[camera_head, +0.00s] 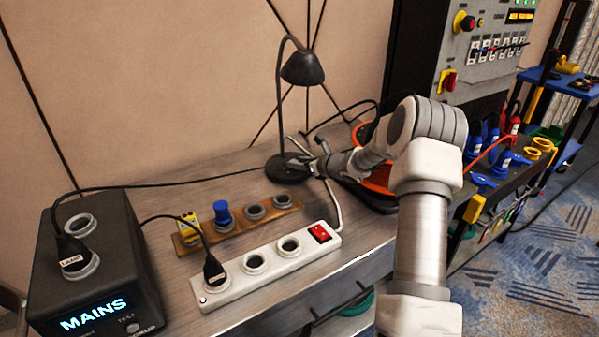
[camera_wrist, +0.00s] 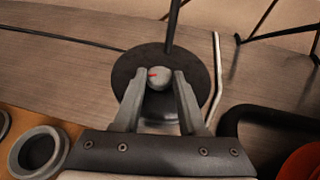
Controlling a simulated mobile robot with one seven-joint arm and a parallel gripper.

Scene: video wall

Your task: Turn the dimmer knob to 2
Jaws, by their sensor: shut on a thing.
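The dimmer knob (camera_wrist: 159,79) is a small grey round knob with a red mark on its upper left. It stands on the round dark base (camera_wrist: 207,85) of a desk lamp. In the wrist view my gripper (camera_wrist: 160,76) has one finger on each side of the knob, shut on it. No scale numbers can be made out around the knob. In the head view the black lamp (camera_head: 303,68) stands at the back of the table, and my gripper (camera_head: 308,163) reaches its base (camera_head: 283,174) from the right. The knob itself is not clear there.
A white power strip (camera_head: 237,285) with a red switch lies in front of the lamp. Behind it is a brown board (camera_head: 240,232) with several sockets. A dark MAINS box (camera_head: 115,262) stands at left. An orange and black item (camera_head: 378,178) lies right of the lamp.

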